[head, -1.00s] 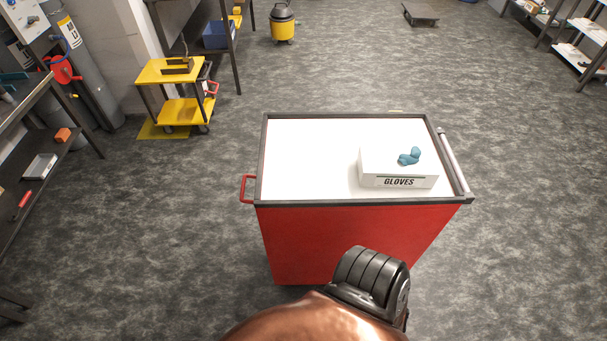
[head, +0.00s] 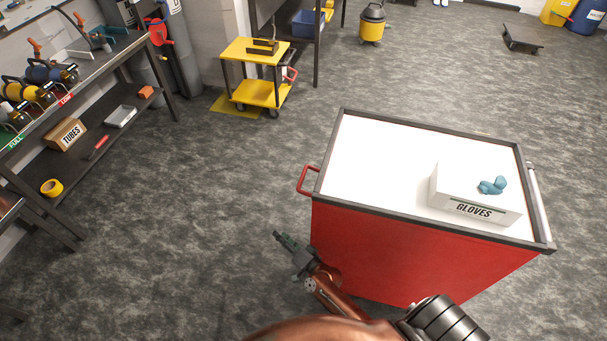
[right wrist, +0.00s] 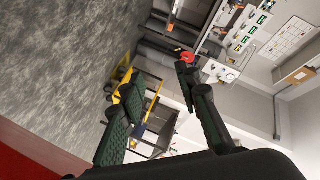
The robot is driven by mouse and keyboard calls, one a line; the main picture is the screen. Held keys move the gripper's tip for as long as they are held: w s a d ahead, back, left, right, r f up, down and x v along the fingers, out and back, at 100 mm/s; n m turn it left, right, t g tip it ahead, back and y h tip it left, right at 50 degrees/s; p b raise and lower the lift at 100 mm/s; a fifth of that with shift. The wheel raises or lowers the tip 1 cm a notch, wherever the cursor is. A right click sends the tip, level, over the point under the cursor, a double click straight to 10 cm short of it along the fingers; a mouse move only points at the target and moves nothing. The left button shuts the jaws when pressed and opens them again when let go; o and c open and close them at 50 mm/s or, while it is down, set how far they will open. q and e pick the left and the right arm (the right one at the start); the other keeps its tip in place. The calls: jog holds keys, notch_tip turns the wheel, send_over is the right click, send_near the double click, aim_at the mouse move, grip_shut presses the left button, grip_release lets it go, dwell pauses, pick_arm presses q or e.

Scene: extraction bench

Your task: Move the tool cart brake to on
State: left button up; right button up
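A red cart (head: 400,250) with a white top stands right of centre in the head view. A red loop-shaped handle (head: 308,180) sticks out from its left end. A yellow cart (head: 255,50) stands farther back, with a red lever-like part (head: 290,74) at its right side. I cannot tell from the pictures which red part is a brake, or its setting. My right gripper (head: 290,243) is in front of the red cart's left corner, below the red handle and apart from it. In the right wrist view its fingers (right wrist: 157,82) are spread, with nothing between them. My left gripper is not in view.
A white gloves box (head: 470,200) with a blue glove lies on the red cart. A shelf bench (head: 110,75) with bottles and a tubes box (head: 63,134) stands at left. The floor between bench and red cart is clear.

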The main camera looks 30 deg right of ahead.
aim_at(299, 186)
jog(key=w+r+m+t+h+b, duration=0.1)
jog(key=w+r+m+t, duration=0.2)
jog(key=r, duration=0.6)
jog(key=w+r+m+t+h, duration=0.1)
jog(key=w+r+m+t, duration=0.2)
jog(key=r, duration=0.5)
jog(key=w+d+f+m+g+h, duration=0.1)
jog(key=d+m+g+h, duration=0.2)
jog(key=m, duration=0.3)
jog(key=w+d+f+m+g+h, duration=0.1)
jog(key=d+m+g+h, duration=0.2)
jog(key=d+m+h, duration=0.3)
jog(key=w+d+f+m+g+h, duration=0.1)
jog(key=d+f+m+g+h, duration=0.1)
jog(key=d+m+g+h, duration=0.1)
jog(key=shift+w+d+m+h, duration=0.2)
jog(key=shift+d+m+h, duration=0.3)
jog(key=shift+m, duration=0.45)
jog(key=shift+w+d+m+h, duration=0.15)
jog(key=shift+d+m+h, duration=0.3)
jog(key=shift+m, duration=0.5)
jog(key=shift+s+f+m+g, duration=0.1)
jog(key=shift+f+m+g, duration=0.2)
jog(key=shift+g, duration=0.1)
jog(key=b+x, duration=0.1)
jog(key=x, duration=0.7)
jog(key=shift+b, duration=0.4)
jog(key=shift+r, duration=0.1)
jog(key=shift+s, duration=0.1)
jog(key=shift+c, duration=0.2)
